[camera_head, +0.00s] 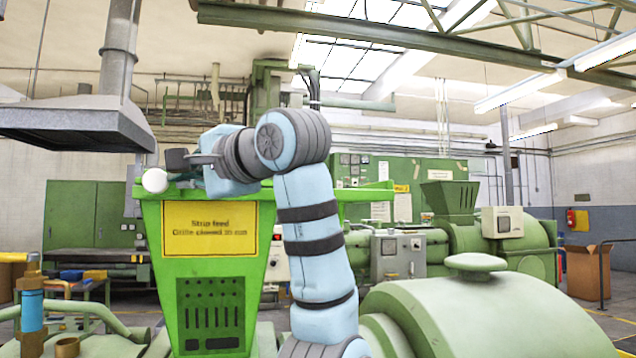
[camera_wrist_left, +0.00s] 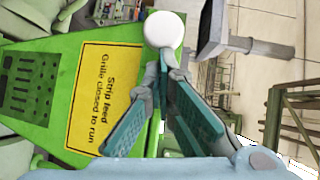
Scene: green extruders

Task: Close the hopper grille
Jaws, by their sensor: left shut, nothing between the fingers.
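The bright green hopper (camera_head: 151,222) stands in front of me with a yellow sign (camera_head: 209,228) on its face. A white ball knob (camera_head: 154,180) shows at its upper left rim; it also shows in the left wrist view (camera_wrist_left: 165,29). My left gripper (camera_head: 180,160) is shut and empty beside the knob, at rim height. In the left wrist view its fingertips (camera_wrist_left: 164,64) meet just below the knob; I cannot tell if they touch it. I cannot make out the grille itself or its angle; my arm and the rim hide the hopper's top. My right gripper is not in view.
A grey extraction hood (camera_head: 75,122) hangs at upper left. A rounded green machine cover (camera_head: 490,315) fills the lower right. A blue and brass fitting (camera_head: 32,311) stands at lower left. Open air lies above the hopper.

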